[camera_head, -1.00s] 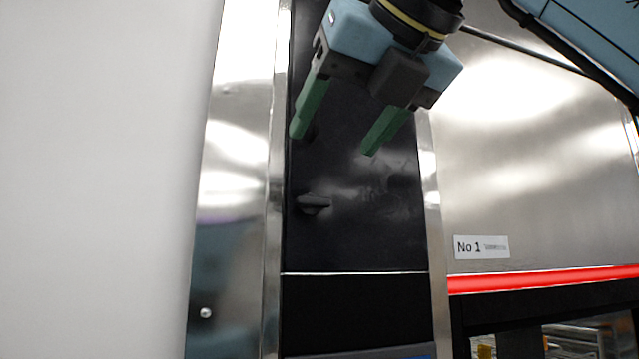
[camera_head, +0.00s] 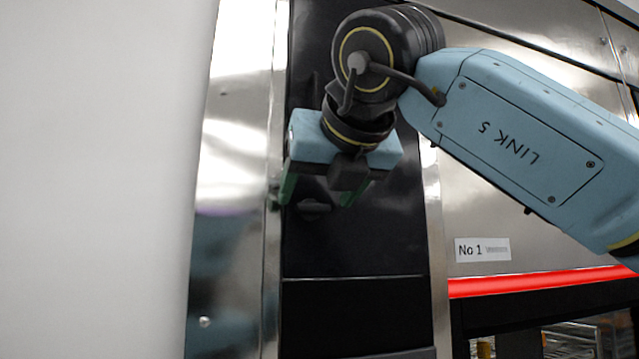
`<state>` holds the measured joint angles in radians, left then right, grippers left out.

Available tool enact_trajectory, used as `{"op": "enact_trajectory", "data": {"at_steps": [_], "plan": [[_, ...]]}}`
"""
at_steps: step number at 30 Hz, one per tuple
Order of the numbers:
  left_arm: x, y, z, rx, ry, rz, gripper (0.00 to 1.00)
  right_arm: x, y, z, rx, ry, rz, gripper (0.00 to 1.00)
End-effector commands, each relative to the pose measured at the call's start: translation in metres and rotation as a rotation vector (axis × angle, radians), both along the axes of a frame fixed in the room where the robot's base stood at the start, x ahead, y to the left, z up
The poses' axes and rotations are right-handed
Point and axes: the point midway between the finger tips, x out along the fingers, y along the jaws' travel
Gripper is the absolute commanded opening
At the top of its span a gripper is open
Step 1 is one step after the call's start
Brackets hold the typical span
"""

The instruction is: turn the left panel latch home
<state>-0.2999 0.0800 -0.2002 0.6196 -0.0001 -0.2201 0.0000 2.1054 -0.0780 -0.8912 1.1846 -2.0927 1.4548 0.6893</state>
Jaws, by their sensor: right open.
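The black panel (camera_head: 385,235) stands upright between two bright metal strips. A small dark latch (camera_head: 316,210) sits on it; its handle looked roughly level a second ago and is now shaded, so its exact angle is hard to tell. My right gripper (camera_head: 315,203) has a blue body and two green fingers. It is open, pointing down, one finger on each side of the latch in the picture. I cannot tell whether the fingers touch the latch. My left gripper is not in view.
A polished metal wall (camera_head: 232,150) and a plain white surface (camera_head: 100,180) lie to the left. A steel front with a "No 1" label (camera_head: 482,249) and a red strip (camera_head: 540,284) is on the right. My right arm crosses the upper right.

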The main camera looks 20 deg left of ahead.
Motion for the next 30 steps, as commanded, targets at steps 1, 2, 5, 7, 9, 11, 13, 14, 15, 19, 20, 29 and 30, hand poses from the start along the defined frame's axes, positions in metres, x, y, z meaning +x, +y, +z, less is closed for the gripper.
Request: {"op": "enact_trajectory", "data": {"at_steps": [1,2,5,7,9,11,13,14,15,19,20,29,30], "plan": [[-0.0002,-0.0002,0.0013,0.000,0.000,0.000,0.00,0.0023,0.0017,-0.0011,-0.001,0.001,0.000,0.65],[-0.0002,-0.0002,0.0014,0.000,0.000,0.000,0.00,0.0031,0.0021,-0.0016,0.000,0.000,0.000,0.65],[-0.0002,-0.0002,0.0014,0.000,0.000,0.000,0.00,0.0046,0.0029,-0.0025,0.001,-0.001,0.000,0.65],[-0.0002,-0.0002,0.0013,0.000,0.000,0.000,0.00,0.0047,0.0028,-0.0026,0.001,-0.001,0.000,0.65],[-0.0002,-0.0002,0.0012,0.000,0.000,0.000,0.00,0.0046,0.0027,-0.0026,0.001,-0.001,0.000,0.65],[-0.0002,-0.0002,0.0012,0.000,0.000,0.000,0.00,0.0045,0.0027,-0.0026,0.000,0.000,0.000,0.64],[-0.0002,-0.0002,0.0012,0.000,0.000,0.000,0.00,0.0044,0.0026,-0.0025,0.000,0.000,0.000,0.55],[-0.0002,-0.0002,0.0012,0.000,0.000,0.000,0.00,0.0044,0.0026,-0.0024,0.000,0.000,0.000,0.51],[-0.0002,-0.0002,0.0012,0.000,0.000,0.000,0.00,0.0043,0.0027,-0.0024,0.000,0.000,0.000,0.46],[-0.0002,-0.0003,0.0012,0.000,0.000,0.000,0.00,0.0042,0.0025,-0.0023,0.000,0.000,0.000,0.29],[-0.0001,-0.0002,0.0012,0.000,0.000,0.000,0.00,0.0042,0.0025,-0.0023,0.000,0.000,0.000,0.25],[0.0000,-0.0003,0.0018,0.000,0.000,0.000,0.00,0.0036,0.0028,-0.0016,-0.022,-0.016,-0.001,0.21],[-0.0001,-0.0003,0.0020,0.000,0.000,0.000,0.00,0.0033,0.0030,-0.0013,-0.032,-0.024,-0.001,0.21]]}}
